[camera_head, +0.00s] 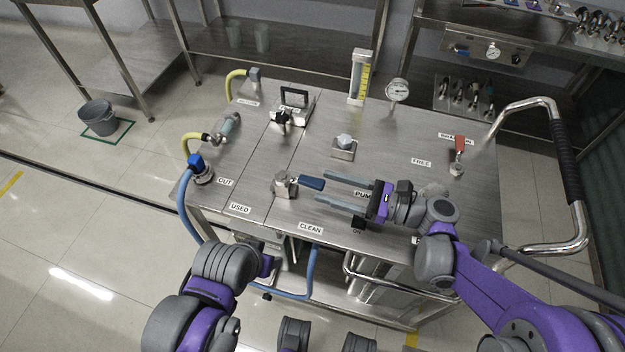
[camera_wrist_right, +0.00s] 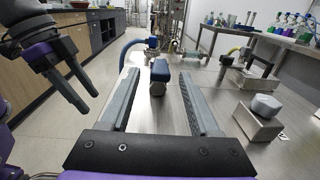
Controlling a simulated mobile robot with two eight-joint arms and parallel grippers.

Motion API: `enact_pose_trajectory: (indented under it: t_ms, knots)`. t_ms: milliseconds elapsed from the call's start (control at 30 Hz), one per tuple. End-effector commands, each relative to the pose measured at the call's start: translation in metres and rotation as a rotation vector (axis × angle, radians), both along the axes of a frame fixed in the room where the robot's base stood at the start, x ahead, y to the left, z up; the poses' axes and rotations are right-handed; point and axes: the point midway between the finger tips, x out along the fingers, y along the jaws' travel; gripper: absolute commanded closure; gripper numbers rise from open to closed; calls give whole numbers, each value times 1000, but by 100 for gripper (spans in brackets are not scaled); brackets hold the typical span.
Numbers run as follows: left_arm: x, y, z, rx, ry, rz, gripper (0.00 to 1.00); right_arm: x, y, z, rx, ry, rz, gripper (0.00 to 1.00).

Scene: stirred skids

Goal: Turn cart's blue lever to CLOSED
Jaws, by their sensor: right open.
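The cart (camera_head: 375,150) has a steel top. Its blue lever (camera_head: 312,183) sits on a metal valve body (camera_head: 284,186) and points right, toward my right gripper (camera_head: 322,187). That gripper is open and level, its fingertips on either side of the lever's free end. In the right wrist view the blue lever (camera_wrist_right: 160,71) shows between the fingertips with a gap on each side. No CLOSED label is readable. My left gripper (camera_wrist_right: 75,88) shows at the left of the right wrist view, its fingers apart and empty. In the head view it is mostly hidden behind its own arm.
A grey knob (camera_head: 344,142), a black handle (camera_head: 294,95), a gauge (camera_head: 397,90) and a red lever (camera_head: 460,143) stand on the cart top. A blue-capped hose fitting (camera_head: 200,168) is at its left edge. A bent push bar (camera_head: 575,190) rises at the right.

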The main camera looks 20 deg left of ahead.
Motion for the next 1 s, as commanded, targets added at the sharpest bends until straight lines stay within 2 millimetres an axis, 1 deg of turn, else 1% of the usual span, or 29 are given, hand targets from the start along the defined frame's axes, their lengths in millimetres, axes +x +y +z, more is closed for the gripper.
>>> enact_pose_trajectory:
  t_ms: [33,100,200,300,400,633,667,700,867,900,1000]
  knots:
    - [0,0,0,0,0,0,40,0,10,0,0,0,3,38]
    - [0,0,0,0,0,0,40,1,21,0,0,0,2,38]
    - [0,0,-1,0,0,0,40,2,33,0,-1,-1,1,38]
    - [0,0,-1,0,0,0,40,3,41,0,-1,-1,1,38]
    - [0,0,-1,0,0,0,40,4,44,0,-1,-1,-1,38]
    - [0,0,-1,0,0,0,40,4,44,0,-2,-1,-2,38]
    - [0,0,-1,0,0,0,40,4,44,0,-2,-1,-2,41]
    - [0,0,-1,0,0,0,40,4,44,0,-2,-1,-2,48]
    - [0,0,-1,0,0,0,40,4,44,0,-2,-1,-2,77]
    - [0,0,-1,0,0,0,40,4,44,0,-2,-1,-2,84]
    - [0,0,-1,0,0,0,40,4,44,0,-2,-1,-1,100]
